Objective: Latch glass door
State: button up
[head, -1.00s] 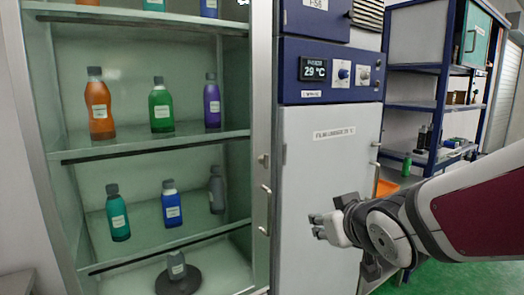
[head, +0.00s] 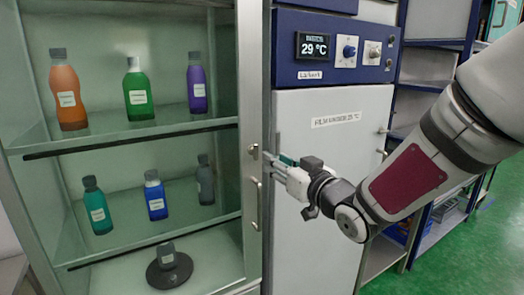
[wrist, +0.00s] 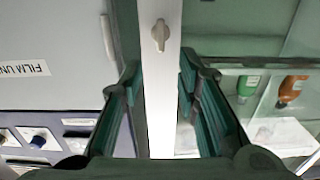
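The glass-door cabinet stands at left in the head view, with its upright metal door frame (head: 252,90) on the right side. The glass door appears to lie flush against the cabinet; I cannot tell whether it is fully closed. A small metal latch (head: 254,150) sits on the frame, above the door's bar handle (head: 257,205). The latch (wrist: 160,35) also shows in the wrist view, as a knob on the pale upright strip. My gripper (head: 272,163) is beside the latch, to its right. In the wrist view my gripper (wrist: 157,80) is open, its dark green fingers either side of the strip, the latch beyond the tips.
Several coloured bottles, such as the green one (head: 136,88), stand on the cabinet shelves. A grey bottle stands on a black disc (head: 169,271) at the bottom. The white door of the film unit (head: 330,190) is close behind my gripper. Blue shelving (head: 432,110) stands at right.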

aim_at(257, 149)
jog(key=x, duration=0.8)
jog(key=shift+w+a, duration=0.2)
jog(key=shift+a, duration=0.05)
jog(key=shift+c, duration=0.6)
grip_shut()
